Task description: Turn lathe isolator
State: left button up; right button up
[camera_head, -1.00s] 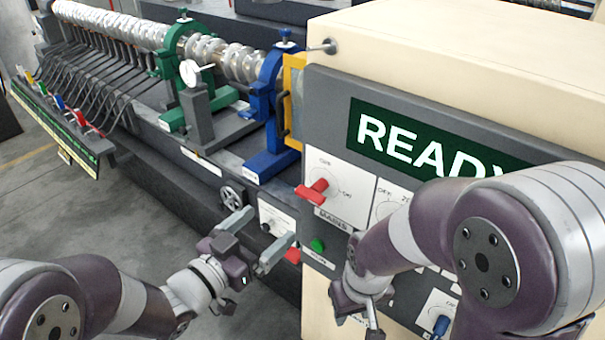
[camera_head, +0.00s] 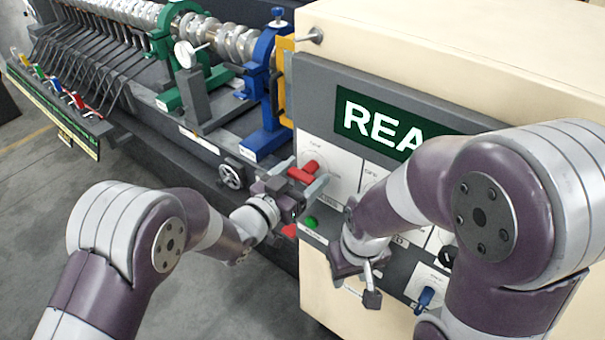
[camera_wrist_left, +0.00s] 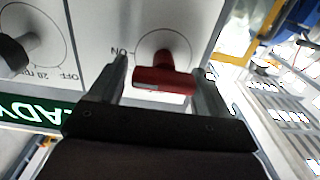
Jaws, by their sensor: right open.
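The lathe isolator is a red handle (camera_head: 303,172) on the white panel at the left end of the cabinet front. In the left wrist view the red handle (camera_wrist_left: 163,80) lies crosswise on a round dial, with an upside-down "ON" to its left. My left gripper (camera_head: 299,178) is at the handle, with its fingers open to either side of it. The left wrist view shows one finger on each side of the handle; contact is unclear at the right finger. My right gripper (camera_head: 362,280) is open and empty, low before the cabinet, partly seen.
A green "READY" display (camera_head: 390,122) sits above the panels, partly covered by my right arm. A green button (camera_head: 310,222) and a blue knob (camera_head: 426,297) are lower down. A blue lathe stand (camera_head: 265,105) and a handwheel (camera_head: 232,175) are left of the cabinet.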

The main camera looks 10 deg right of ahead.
pick_arm(q)
jog(key=shift+w+a, duration=0.15)
jog(key=shift+w, duration=0.05)
jog(key=c, duration=0.5)
jog(key=shift+c, duration=0.2)
jog(key=shift+s, duration=0.1)
jog(key=shift+f+n, duration=0.15)
jog(key=shift+n, duration=0.15)
jog(key=n+b, duration=0.1)
jog(key=n, duration=0.1)
jog(key=shift+n+b, duration=0.3)
jog(key=shift+b, duration=0.1)
jog(key=n+b, duration=0.1)
jog(key=n, duration=0.3)
jog(key=shift+f, duration=0.1)
jog(key=n, duration=1)
jog(key=shift+a+f+n, duration=0.1)
jog(key=shift+f+n, duration=0.05)
jog(key=shift+n, duration=0.15)
